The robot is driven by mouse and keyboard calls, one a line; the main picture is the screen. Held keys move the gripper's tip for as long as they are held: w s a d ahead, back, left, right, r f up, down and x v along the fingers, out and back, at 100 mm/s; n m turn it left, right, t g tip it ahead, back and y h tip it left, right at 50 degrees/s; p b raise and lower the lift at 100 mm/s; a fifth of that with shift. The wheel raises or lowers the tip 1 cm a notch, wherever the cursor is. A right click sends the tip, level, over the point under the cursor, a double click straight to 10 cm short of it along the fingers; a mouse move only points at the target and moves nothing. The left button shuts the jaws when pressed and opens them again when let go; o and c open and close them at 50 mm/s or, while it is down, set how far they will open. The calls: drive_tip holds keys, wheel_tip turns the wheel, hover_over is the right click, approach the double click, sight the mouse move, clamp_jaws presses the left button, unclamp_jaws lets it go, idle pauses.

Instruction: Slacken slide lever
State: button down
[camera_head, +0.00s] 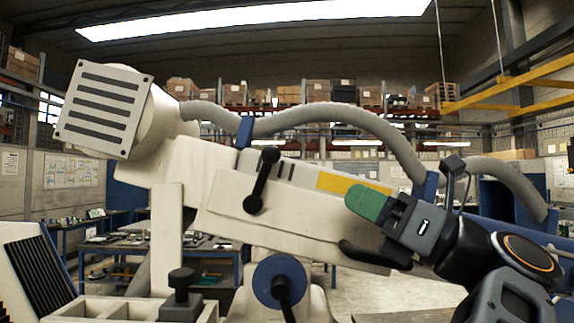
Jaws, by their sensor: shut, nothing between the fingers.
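A pale slanted arm (225,190) with a slotted boxy head (103,108) fills the middle of the view. A black lever with rounded ends (262,180) sits tilted on its side face, upper end leaning right. A blue round hub with a black handle (280,284) is below it. A black curved handle (362,252) shows low on the arm; its right end is close to my gripper in the picture. I cannot tell which is the slide lever. My gripper (366,204), with green fingertips, is shut and empty, right of the ball-ended lever and apart from it.
A grey hose (330,112) arches over the arm, held by blue brackets (426,190). A pale compartmented tray (110,308) and a black knob (181,285) stand at lower left. Workbenches (150,243) and loaded shelves (300,98) are far behind.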

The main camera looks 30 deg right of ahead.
drive_tip(key=p, duration=0.3)
approach(278, 158)
drive_tip(key=x, duration=0.5)
drive_tip(key=shift+r, duration=0.1)
drive_tip(key=shift+p+x, duration=0.35)
drive_tip(key=shift+x, duration=0.95)
